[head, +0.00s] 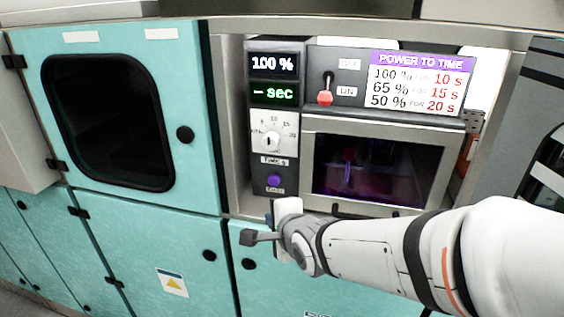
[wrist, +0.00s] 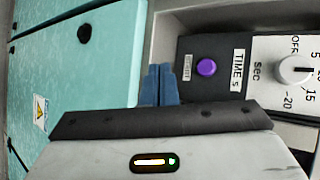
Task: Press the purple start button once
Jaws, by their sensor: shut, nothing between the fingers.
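The purple start button (head: 274,181) is a small round knob on the dark lower part of the control panel, below the timer dial. It also shows in the wrist view (wrist: 206,67), between a small label and the "TIME s" label. My gripper (wrist: 158,70) is shut and empty, its blue-grey fingers pressed together. In the wrist view the fingertips appear left of the button, apart from it in the picture; the depth gap is hard to judge. In the head view my gripper is just below the button, its fingertips mostly hidden.
The timer dial (head: 270,140) sits above the button. Displays above it read "100 %" and "- sec". A red-tipped lever (head: 325,97) points down to ON. The dark-windowed chamber (head: 376,168) is at right. Teal cabinet doors (head: 205,100) with black knobs lie left and below.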

